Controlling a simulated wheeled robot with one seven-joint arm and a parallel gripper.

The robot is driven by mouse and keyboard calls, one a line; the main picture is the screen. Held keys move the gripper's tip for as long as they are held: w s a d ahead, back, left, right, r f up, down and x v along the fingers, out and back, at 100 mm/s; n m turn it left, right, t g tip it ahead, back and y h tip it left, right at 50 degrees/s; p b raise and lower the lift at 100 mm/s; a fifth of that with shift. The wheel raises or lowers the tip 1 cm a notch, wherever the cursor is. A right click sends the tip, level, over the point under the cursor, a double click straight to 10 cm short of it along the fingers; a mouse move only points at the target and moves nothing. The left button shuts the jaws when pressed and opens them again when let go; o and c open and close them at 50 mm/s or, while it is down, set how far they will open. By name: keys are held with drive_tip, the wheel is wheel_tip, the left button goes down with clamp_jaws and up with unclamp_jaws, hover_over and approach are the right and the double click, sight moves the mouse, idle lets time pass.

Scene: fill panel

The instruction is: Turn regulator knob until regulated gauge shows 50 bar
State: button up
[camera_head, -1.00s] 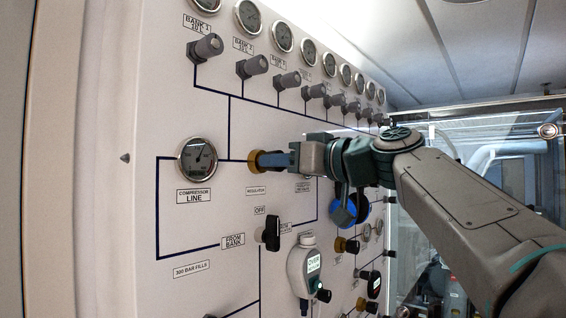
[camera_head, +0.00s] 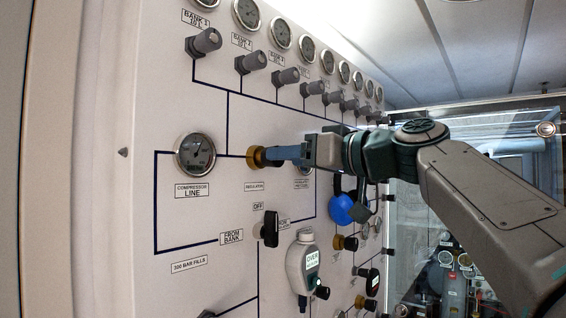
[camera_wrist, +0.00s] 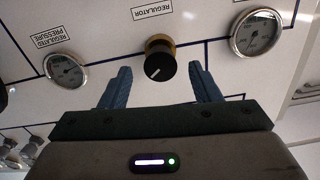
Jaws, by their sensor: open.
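The regulator knob (camera_wrist: 158,65) is black with a white pointer line on a brass collar. In the head view its brass collar (camera_head: 254,157) shows at the tip of my gripper (camera_head: 280,154). The regulated pressure gauge (camera_wrist: 65,70) is at the left of the wrist view, upside down. Its reading is too small to tell. In the head view it (camera_head: 304,169) is mostly hidden behind my gripper.
The compressor line gauge (camera_head: 195,156) is left of the knob in the head view and right of it in the wrist view (camera_wrist: 256,35). Grey bank valves (camera_head: 251,62) stick out above. A black selector handle (camera_head: 269,229) and a gas analyser (camera_head: 302,262) project below.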

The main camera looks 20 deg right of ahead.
drive_tip(key=b+v, duration=0.1)
drive_tip(key=v, duration=0.9)
drive_tip(key=shift+s+d+b, duration=0.2)
drive_tip(key=shift+s+b, duration=0.1)
drive_tip(key=shift+b, duration=0.05)
idle(1.8)
drive_tip(key=w+a+f+m+g+h, duration=0.1)
drive_tip(key=a+f+m+g+h, duration=0.2)
drive_tip(key=f, duration=1.2)
drive_tip(key=w+a+f+m+g+h, duration=0.1)
drive_tip(key=a+f+m+g+h, duration=0.3)
drive_tip(key=f, duration=1.1)
drive_tip(key=s+f+g+h, duration=0.1)
drive_tip(key=s+f, duration=0.2)
drive_tip(key=f, duration=0.4)
drive_tip(key=s+a+f+g+h, duration=0.1)
drive_tip(key=s+f, duration=0.3)
drive_tip(key=f, duration=0.4)
drive_tip(key=s+f+n+g+h, duration=0.1)
drive_tip(key=s+f, duration=0.3)
drive_tip(key=f, duration=0.4)
drive_tip(key=shift+a+g+h, duration=0.3)
drive_tip(key=shift+g, duration=0.3)
drive_tip(key=shift+f, duration=0.1)
